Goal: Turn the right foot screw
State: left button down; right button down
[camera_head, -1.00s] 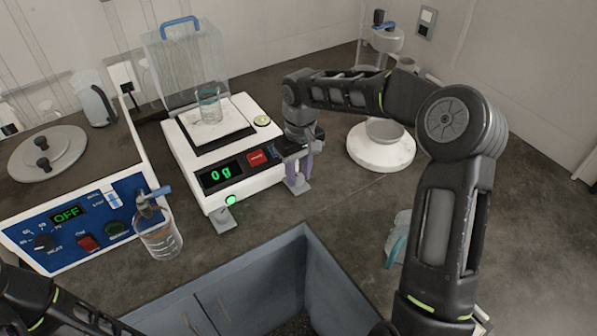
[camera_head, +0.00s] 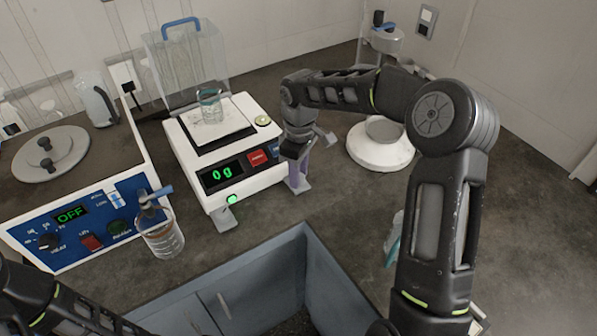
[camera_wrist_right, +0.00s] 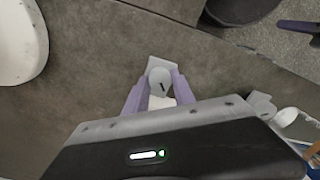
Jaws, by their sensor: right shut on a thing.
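The white balance (camera_head: 215,193) stands on the dark bench with its green display reading 0 g. My right gripper (camera_head: 298,182) is at its front right corner, pointing down. In the right wrist view the purple fingers of my right gripper (camera_wrist_right: 158,90) are shut on the right foot screw (camera_wrist_right: 160,78), a grey round knob with a dark mark on top. In the head view the gripper mostly hides this screw. The left foot screw (camera_head: 224,218) shows at the front left corner. My left gripper is not in view; only part of that arm shows lower left.
A glass beaker (camera_head: 210,105) stands on the balance pan. The blue-panelled bath (camera_head: 80,225) and a glass jug (camera_head: 163,238) are on the left. A white round device (camera_head: 381,151) stands to the right. A grey sink (camera_head: 265,280) opens in front.

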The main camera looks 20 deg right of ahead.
jog(key=c, duration=1.1)
grip_release()
jog(key=shift+o, duration=0.2)
jog(key=shift+w+d+r+b, duration=0.1)
jog(key=shift+r+b, duration=0.2)
jog(key=shift+r, duration=3.65)
